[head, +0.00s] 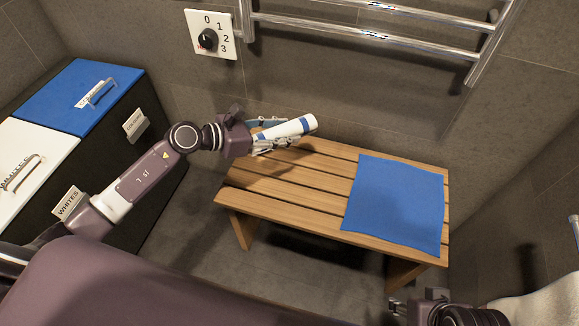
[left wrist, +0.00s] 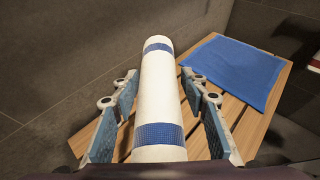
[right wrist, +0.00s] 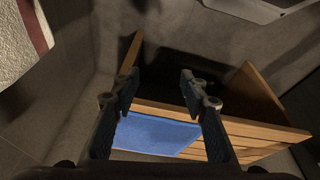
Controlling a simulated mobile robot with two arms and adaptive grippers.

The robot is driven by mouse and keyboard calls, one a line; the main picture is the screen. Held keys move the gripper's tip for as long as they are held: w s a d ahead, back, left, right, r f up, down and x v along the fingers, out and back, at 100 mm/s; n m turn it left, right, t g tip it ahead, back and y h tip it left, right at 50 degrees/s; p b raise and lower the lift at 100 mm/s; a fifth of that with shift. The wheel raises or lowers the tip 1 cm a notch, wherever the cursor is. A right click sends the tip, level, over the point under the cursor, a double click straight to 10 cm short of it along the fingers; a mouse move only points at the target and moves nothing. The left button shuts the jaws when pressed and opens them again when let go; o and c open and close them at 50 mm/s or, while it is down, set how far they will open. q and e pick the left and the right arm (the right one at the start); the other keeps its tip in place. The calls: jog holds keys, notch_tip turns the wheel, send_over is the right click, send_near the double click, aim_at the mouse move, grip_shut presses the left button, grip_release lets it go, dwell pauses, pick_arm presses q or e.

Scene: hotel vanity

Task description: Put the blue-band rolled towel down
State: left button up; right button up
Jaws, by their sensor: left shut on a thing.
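The rolled towel (head: 287,130) is white with blue bands. My left gripper (head: 270,136) is shut on it and holds it over the left part of the wooden bench (head: 283,205). In the left wrist view the towel (left wrist: 160,95) lies lengthwise between the two fingers of my left gripper (left wrist: 158,105). I cannot tell whether the towel touches the bench slats. My right gripper (right wrist: 160,88) is open and empty in the right wrist view, off the front right of the bench. In the head view it shows only partly, at the bottom edge.
A blue mat (head: 397,201) lies flat on the bench's right part; bare slats lie left of it. Blue-lidded (head: 82,92) and white-lidded (head: 30,152) hampers stand at left. A chrome rail (head: 370,32) and a dial (head: 208,39) are on the back wall.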

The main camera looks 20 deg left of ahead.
pick_arm(q)
jog(key=b, duration=0.2)
send_over(284, 170)
notch_tip(284, 170, down, 6)
notch_tip(284, 170, down, 4)
jog(key=shift+w+r+b, duration=0.1)
jog(key=shift+b, duration=0.3)
notch_tip(284, 170, down, 4)
jog(key=shift+r+b, duration=0.15)
jog(key=shift+b, duration=0.6)
pick_arm(e)
jog(key=w+a+r+t+y, duration=0.1)
jog(key=w+r+t, duration=0.3)
jog(key=w, duration=0.4)
jog(key=w+a+r+t+y, duration=0.1)
jog(key=w+a+r+t, duration=0.3)
jog(key=w, duration=0.4)
jog(key=shift+a+t, duration=0.25)
jog(key=shift+t, duration=0.25)
jog(key=shift+w+r+y, duration=0.1)
jog(key=shift+w+y, duration=0.05)
jog(key=shift+y, duration=0.15)
pick_arm(q)
jog(key=o, duration=1.2)
pick_arm(e)
jog(key=shift+w+a+r+n+t, duration=0.2)
jog(key=shift+w+r+n+t, duration=0.15)
jog(key=shift+r, duration=0.35)
